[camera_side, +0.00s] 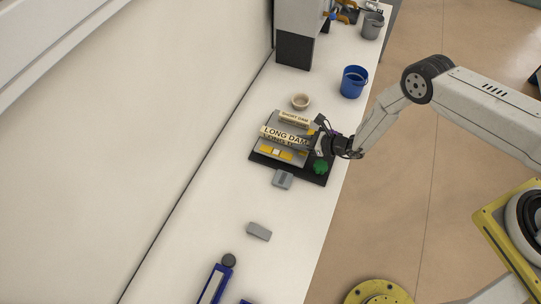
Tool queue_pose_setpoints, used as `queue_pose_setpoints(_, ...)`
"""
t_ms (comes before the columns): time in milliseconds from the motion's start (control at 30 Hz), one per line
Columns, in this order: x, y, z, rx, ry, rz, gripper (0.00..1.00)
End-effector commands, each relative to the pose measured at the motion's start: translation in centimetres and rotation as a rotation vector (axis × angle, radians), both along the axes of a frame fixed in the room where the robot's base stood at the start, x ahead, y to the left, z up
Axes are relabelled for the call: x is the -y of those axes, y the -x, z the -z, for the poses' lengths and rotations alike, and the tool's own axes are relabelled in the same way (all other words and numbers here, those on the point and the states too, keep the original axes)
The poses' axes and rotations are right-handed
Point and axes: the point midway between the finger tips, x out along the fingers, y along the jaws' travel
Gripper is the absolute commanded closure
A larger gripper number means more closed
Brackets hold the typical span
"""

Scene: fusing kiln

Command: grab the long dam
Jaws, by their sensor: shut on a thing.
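The long dam (284,136) is a pale bar labelled LONG DAM. It lies across the grey block on the dark tray (318,179), with a second lettered strip just below its label. My gripper (311,142) comes in from the right and is shut on the dam's right end. The fingertips are small here and partly hidden against the dam. I cannot tell whether the dam is lifted clear of what is under it. The short dam (294,118), labelled SHORT DAM, is just behind it.
Yellow pieces (277,152) and a green item (320,167) are close to my gripper. A small round bowl (300,101) and a blue bucket (353,82) stand behind. Grey blocks (259,231) lie in front. The white bench's right edge runs under my arm.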

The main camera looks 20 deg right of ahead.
Motion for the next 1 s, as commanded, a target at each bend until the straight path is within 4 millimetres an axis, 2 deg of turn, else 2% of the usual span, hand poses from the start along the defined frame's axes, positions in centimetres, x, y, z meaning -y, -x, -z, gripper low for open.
queue_pose_setpoints(267, 0.0, -0.1, -2.5, 0.003, -0.001, 0.001, 1.0)
queue_pose_setpoints(367, 0.2, 0.5, -3.3, 0.002, -0.001, 0.001, 1.0)
queue_pose_setpoints(867, 1.3, 4.7, -8.5, 0.002, -0.002, 0.001, 1.0)
queue_pose_setpoints(1000, 1.9, 6.7, -9.4, 0.0, 0.0, 0.002, 1.0)
